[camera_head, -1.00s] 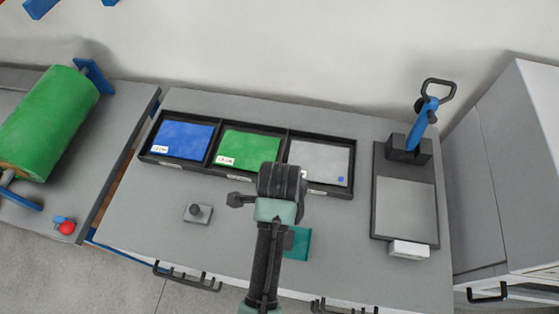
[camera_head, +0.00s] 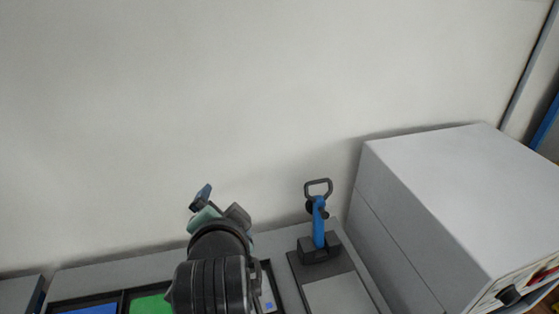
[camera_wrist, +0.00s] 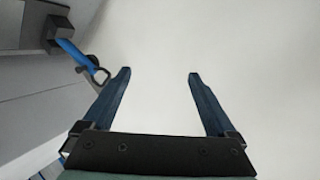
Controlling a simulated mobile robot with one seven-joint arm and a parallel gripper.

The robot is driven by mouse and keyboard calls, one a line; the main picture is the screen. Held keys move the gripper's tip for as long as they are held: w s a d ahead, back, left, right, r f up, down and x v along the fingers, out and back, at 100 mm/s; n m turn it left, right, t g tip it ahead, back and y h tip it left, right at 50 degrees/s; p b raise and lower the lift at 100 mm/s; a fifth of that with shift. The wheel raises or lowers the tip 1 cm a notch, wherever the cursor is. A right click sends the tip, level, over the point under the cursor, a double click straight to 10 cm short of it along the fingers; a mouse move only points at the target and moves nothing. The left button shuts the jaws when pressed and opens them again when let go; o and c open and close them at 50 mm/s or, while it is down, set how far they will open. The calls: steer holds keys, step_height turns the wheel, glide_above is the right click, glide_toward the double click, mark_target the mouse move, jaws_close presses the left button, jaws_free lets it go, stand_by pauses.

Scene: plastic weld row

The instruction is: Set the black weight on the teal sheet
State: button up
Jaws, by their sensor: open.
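The black weight and the teal sheet are in neither current view. My gripper (camera_wrist: 159,75) is open in the wrist view, with two blue fingers spread apart and nothing between them. In the head view my gripper (camera_head: 204,199) is raised in front of the wall, partly hidden by my own arm.
A device with a blue lever (camera_head: 319,222) stands on the bench at the right, beside a large grey cabinet (camera_head: 430,190). A black tray with a green sheet (camera_head: 150,304) and a blue sheet (camera_head: 90,309) shows at the bottom edge. The wall behind is bare.

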steer(key=d+r+n+t, duration=0.35)
steer(key=r+t, duration=0.35)
steer(key=r, duration=1.1)
steer(key=s+d+r+n+t+h, duration=0.1)
steer(key=s+d+r+n+t, duration=0.1)
steer(key=s+r, duration=0.4)
steer(key=s+d+r+n+t+h, duration=0.1)
steer(key=s+r+t, duration=0.5)
steer(key=r, duration=0.8)
steer(key=s+d+n, duration=0.1)
steer(key=d, duration=0.1)
steer(key=shift+s+d+n, duration=0.2)
steer(key=shift+d+n, duration=0.15)
steer(key=shift+d, duration=0.05)
steer(key=shift+r, duration=0.1)
